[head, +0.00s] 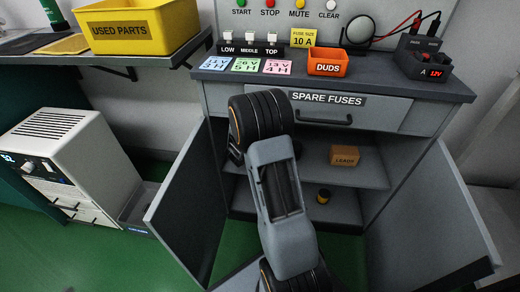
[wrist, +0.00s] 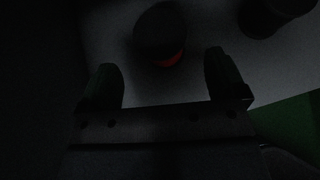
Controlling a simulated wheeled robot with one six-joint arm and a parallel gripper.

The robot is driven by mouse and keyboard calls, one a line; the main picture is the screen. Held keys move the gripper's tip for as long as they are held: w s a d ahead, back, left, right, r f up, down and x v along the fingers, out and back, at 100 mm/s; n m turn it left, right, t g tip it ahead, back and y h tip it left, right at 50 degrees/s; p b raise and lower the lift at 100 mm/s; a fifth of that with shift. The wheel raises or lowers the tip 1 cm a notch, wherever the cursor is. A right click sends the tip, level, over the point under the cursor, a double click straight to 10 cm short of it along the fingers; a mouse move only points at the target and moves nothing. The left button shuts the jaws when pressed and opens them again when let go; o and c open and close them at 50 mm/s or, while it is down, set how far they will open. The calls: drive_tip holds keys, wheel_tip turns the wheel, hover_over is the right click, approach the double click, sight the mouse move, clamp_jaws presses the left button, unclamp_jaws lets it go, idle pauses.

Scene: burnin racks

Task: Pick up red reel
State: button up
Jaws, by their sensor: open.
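In the dark wrist view, a short round reel with a dark top and a red band (wrist: 172,60) stands on a grey shelf (wrist: 115,35). My gripper (wrist: 160,65) is open, with one finger on each side of the picture below the reel. The reel is just beyond the fingertips, roughly centred between them, and nothing is held. In the head view, my arm blocks the sight of the gripper and the red reel inside the open cabinet.
A second dark cylinder (wrist: 272,14) stands to the right in the wrist view. The head view shows a dark and yellow reel (head: 324,196) on the lower shelf and a LEADS box (head: 345,156) above. Open cabinet doors (head: 186,200) flank my arm on both sides.

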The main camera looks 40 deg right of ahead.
drive_tip(key=b+x, duration=0.2)
drive_tip(key=x, duration=0.2)
drive_tip(key=shift+f, duration=0.25)
drive_tip(key=shift+w+d+f, duration=0.2)
drive_tip(key=shift+w+d, duration=0.05)
drive_tip(key=shift+d, duration=0.2)
drive_tip(key=c, duration=1.1)
